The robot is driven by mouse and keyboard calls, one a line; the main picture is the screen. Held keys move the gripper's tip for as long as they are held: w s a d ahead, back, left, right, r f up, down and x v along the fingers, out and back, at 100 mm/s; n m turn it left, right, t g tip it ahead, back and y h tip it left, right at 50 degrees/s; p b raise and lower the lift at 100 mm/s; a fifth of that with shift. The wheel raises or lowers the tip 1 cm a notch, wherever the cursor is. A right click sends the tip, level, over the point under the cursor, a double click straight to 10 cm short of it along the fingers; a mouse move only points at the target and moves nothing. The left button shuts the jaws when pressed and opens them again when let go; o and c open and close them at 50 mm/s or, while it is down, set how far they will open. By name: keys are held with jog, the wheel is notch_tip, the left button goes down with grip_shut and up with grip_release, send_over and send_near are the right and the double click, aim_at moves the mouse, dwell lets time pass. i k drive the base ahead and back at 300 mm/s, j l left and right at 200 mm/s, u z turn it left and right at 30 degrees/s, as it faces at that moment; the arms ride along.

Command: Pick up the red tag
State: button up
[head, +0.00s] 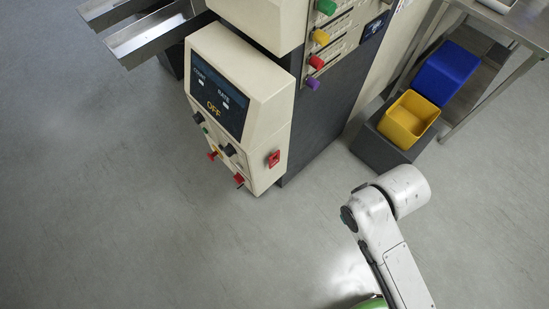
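I cannot tell for certain which red item is the red tag. A small red piece with a pale mark (273,158) is on the right side face of the cream control box (268,105). Another small red piece (239,180) is at the lower front edge of the same box, near several knobs. My white arm (385,225) reaches up from the bottom right, over the floor to the right of the box and apart from it. My gripper is not in view.
The box's dark screen reads OFF. Coloured knobs (316,62) line the machine above it. Metal chutes (150,35) jut out at top left. A yellow bin (408,118) and blue bin (446,72) stand near a metal table (520,22). The grey floor in front is clear.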

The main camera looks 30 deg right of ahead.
aim_at(272, 161)
jog(key=i+j, duration=0.15)
jog(key=j, duration=0.2)
jog(key=i+j+z, duration=0.1)
jog(key=i+j, duration=0.25)
jog(key=j, duration=0.3)
jog(key=i+j, duration=0.15)
jog(key=j, duration=0.2)
jog(key=i+j+z, duration=0.1)
jog(key=j, duration=0.25)
jog(key=i+j, duration=0.15)
jog(key=j, duration=0.2)
jog(key=z, duration=0.05)
